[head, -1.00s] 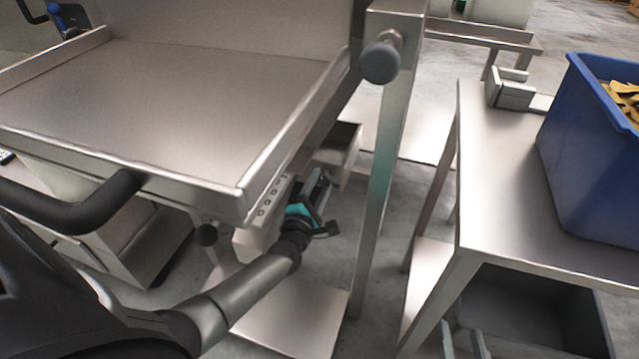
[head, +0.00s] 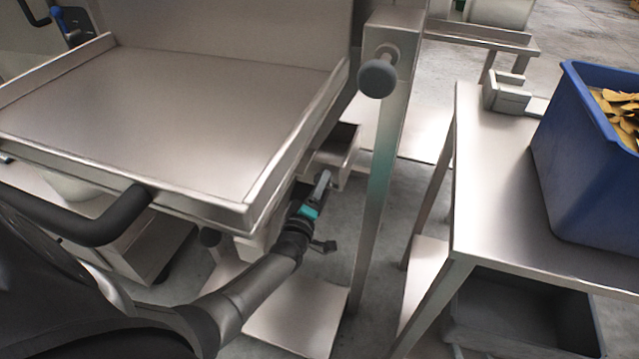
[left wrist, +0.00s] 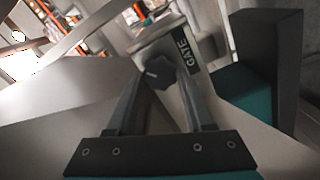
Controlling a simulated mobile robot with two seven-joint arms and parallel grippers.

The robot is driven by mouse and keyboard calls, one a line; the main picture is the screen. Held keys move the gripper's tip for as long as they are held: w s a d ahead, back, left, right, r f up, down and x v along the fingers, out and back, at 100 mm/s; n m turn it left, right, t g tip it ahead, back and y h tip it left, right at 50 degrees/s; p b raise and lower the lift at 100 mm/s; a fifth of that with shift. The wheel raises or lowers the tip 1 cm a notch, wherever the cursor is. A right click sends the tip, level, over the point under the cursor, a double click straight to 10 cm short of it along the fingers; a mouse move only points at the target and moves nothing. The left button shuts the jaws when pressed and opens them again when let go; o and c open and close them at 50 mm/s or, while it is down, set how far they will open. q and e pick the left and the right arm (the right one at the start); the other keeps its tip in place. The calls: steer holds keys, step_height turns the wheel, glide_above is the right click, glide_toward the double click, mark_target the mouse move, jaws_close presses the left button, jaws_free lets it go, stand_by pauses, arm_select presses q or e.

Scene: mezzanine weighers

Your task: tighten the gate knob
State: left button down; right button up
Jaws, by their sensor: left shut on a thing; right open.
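The gate knob (left wrist: 159,73) is dark and lobed and shows in the left wrist view between the two finger ends, in front of a metal part with a dark "GATE" label (left wrist: 183,46). My left gripper (left wrist: 160,80) is shut on the knob, a finger on each side. In the head view my left gripper (head: 322,184) reaches below the right edge of the steel tray (head: 180,95), near the post (head: 385,190). The knob cannot be made out there. My right gripper is not in view.
A round grey knob (head: 377,79) sticks out of the post's top. A smaller dark knob (head: 209,236) is under the tray. A steel table (head: 490,190) with a blue bin (head: 585,170) stands right. Floor shows between post and table.

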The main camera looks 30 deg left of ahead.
arm_select(q)
steer(key=shift+m, duration=1)
arm_select(e)
steer(key=shift+s+d+g, duration=0.25)
steer(key=shift+d+g, duration=0.05)
steer(key=shift+d, duration=0.15)
arm_select(q)
steer(key=shift+c, duration=1.4)
jaws_free()
steer(key=shift+s, duration=0.1)
arm_select(e)
steer(key=shift+s+d, duration=0.1)
steer(key=s+d+r+g+h+p, duration=0.1)
steer(key=s+d+g+h+p, duration=0.2)
steer(key=s+d+g, duration=0.15)
arm_select(q)
steer(key=p+v, duration=0.3)
steer(key=v, duration=1.2)
arm_select(e)
step_height(320, 180, down, 7)
steer(key=g, duration=0.1)
steer(key=shift+d+f+m, duration=0.2)
steer(key=shift+d+m, duration=0.1)
